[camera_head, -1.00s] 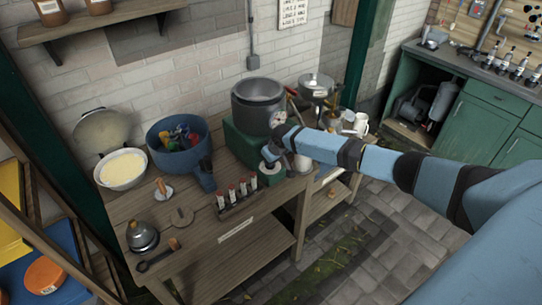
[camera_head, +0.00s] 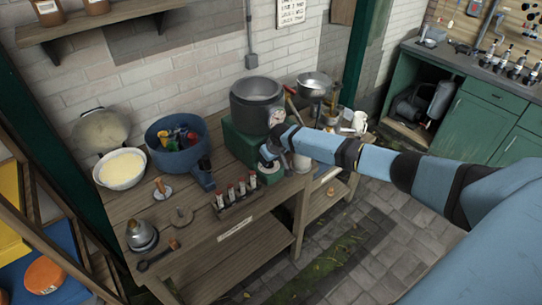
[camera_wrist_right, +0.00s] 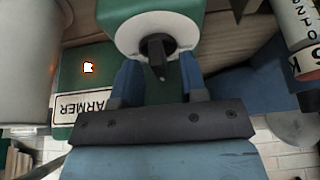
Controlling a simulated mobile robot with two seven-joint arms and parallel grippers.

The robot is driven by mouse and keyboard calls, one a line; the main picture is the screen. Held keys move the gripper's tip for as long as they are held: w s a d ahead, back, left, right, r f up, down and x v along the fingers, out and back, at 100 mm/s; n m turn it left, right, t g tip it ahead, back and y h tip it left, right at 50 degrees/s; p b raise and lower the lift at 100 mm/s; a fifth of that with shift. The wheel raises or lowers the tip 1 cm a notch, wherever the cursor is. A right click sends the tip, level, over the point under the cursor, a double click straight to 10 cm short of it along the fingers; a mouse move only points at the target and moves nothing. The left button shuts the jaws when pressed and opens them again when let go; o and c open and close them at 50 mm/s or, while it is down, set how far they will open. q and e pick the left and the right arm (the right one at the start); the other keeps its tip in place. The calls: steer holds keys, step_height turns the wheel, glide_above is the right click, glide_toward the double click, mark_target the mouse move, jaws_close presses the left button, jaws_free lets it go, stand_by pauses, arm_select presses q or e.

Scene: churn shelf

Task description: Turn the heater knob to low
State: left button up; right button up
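The heater is a green box (camera_head: 240,146) under a large dark pot (camera_head: 256,98) on the wooden bench. In the right wrist view its green face (camera_wrist_right: 95,55) carries an upside-down label ending in "ARMER" and a small glowing orange light. The heater knob (camera_wrist_right: 157,50) is a black bar on a round white dial. My right gripper (camera_head: 268,155) is at the heater's front. In its wrist view my right gripper (camera_wrist_right: 158,64) has its two blue fingers apart, one on each side of the knob, with gaps showing. My left gripper is not in view.
A rack of small labelled bottles (camera_head: 235,194) stands close left of the heater. A blue pot (camera_head: 178,152), a white bowl (camera_head: 122,170) and a metal kettle (camera_head: 141,235) stand farther left. A white mug (camera_head: 360,121) and a metal pan (camera_head: 315,84) are right of the heater.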

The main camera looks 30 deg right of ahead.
steer(key=b+v, duration=0.1)
steer(key=v, duration=1.2)
steer(key=shift+r, duration=0.3)
steer(key=s+a+f+n+t+y, duration=0.1)
steer(key=s+a+f+y, duration=0.1)
steer(key=s+a+f, duration=0.65)
steer(key=s+a+f+n+t+y, duration=0.2)
steer(key=s+a+f, duration=0.4)
steer(key=a, duration=0.5)
steer(key=s+a+f+m+t+h, duration=0.1)
steer(key=s+a+t, duration=0.2)
steer(key=s, duration=1.5)
steer(key=shift+s+a+f, duration=0.25)
steer(key=shift+a, duration=0.15)
